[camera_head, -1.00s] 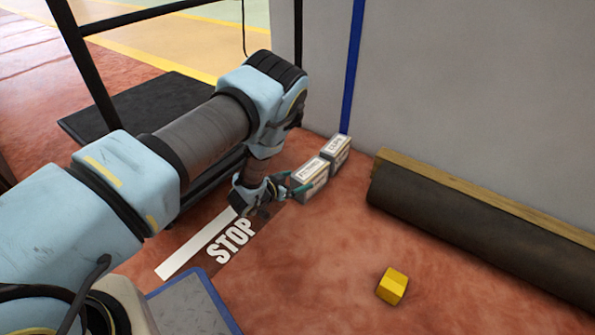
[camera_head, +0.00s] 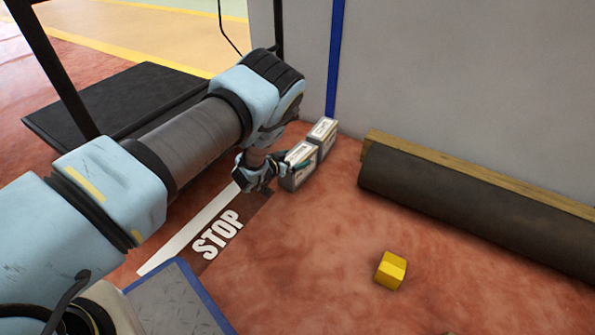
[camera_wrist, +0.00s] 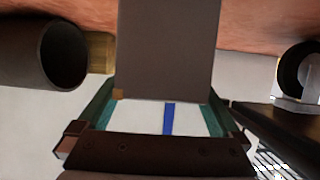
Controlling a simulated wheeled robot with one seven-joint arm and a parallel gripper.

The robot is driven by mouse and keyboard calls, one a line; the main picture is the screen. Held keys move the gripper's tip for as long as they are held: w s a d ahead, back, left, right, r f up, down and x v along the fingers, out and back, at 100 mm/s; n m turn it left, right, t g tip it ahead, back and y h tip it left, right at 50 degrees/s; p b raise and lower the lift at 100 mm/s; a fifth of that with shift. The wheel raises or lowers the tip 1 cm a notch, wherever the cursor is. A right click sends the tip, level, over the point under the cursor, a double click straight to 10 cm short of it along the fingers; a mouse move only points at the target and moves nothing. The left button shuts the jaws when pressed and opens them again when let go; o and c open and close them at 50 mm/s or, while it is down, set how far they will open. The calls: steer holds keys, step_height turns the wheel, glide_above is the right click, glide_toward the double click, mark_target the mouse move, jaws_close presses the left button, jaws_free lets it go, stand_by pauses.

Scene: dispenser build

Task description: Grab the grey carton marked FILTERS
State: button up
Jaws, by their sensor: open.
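Two small grey cartons with white labelled tops stand one behind the other on the red floor by the wall in the head view. The front carton (camera_head: 299,177) is next to my gripper (camera_head: 284,163); the rear carton (camera_head: 325,131) is just beyond it. The lettering is too small to read surely, so I cannot tell which says FILTERS. In the wrist view a plain grey carton face (camera_wrist: 168,45) fills the top middle. My gripper (camera_wrist: 161,100) is open, with its teal fingers towards the carton's two sides. I cannot tell whether they touch it.
A dark roll (camera_head: 470,205) lies along a wooden beam (camera_head: 480,182) at the wall. A yellow block (camera_head: 391,270) lies on open floor at the right. A black-framed cart with a dark platform (camera_head: 115,100) stands behind my arm. A blue-edged plate (camera_head: 180,305) is at the front.

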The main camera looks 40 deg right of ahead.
steer(key=shift+b+x, duration=0.35)
steer(key=shift+x, duration=0.75)
jaws_close()
